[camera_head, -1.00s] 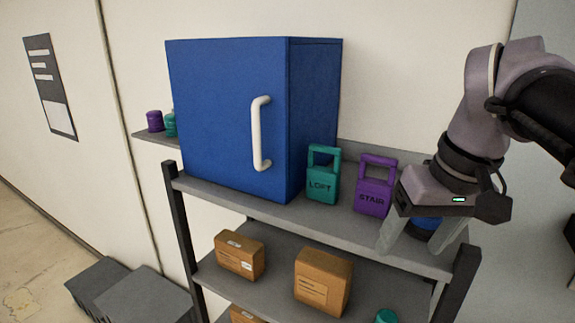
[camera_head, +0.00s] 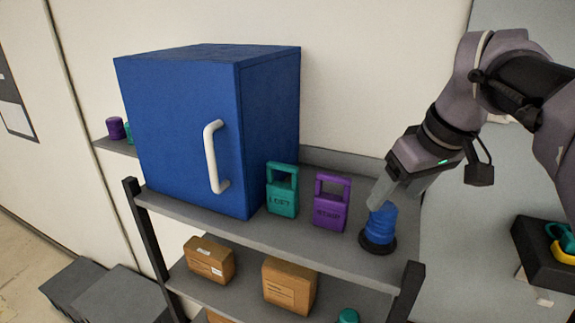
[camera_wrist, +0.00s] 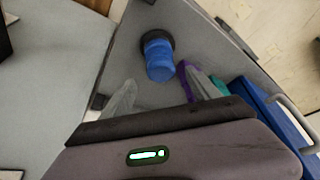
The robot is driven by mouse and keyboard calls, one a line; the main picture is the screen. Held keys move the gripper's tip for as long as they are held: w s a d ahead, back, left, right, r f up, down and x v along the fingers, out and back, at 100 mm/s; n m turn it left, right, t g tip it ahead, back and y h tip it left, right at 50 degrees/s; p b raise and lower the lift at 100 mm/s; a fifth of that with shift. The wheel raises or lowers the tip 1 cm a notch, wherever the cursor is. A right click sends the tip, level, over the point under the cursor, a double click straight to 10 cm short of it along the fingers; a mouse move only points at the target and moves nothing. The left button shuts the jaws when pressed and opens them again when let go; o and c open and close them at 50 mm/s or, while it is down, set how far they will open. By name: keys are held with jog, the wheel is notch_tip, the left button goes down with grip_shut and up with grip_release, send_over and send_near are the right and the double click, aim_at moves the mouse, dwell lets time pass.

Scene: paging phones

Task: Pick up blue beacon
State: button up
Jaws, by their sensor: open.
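The blue beacon (camera_head: 380,226) stands upright on its dark round base at the right end of the top shelf (camera_head: 330,250). In the wrist view the blue beacon (camera_wrist: 159,58) shows beyond and between my two fingers. My gripper (camera_head: 386,196) is open, tilted down, and close to the beacon's top from the upper right. In the wrist view my gripper (camera_wrist: 160,76) has pale fingers spread apart with nothing held. One finger overlaps the beacon's upper part in the head view; I cannot tell if they touch.
A purple STAIR handset (camera_head: 331,203) and a teal LOFT handset (camera_head: 282,190) stand left of the beacon. A blue cabinet (camera_head: 190,130) with a white handle fills the shelf's left. Cardboard boxes (camera_head: 290,286) sit on the lower shelf. A dark tray (camera_head: 540,262) is at the right.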

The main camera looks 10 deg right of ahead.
aim_at(387, 207)
jog(key=x, duration=0.6)
jog(key=shift+s+a, duration=0.1)
jog(key=shift+a, duration=0.05)
grip_shut()
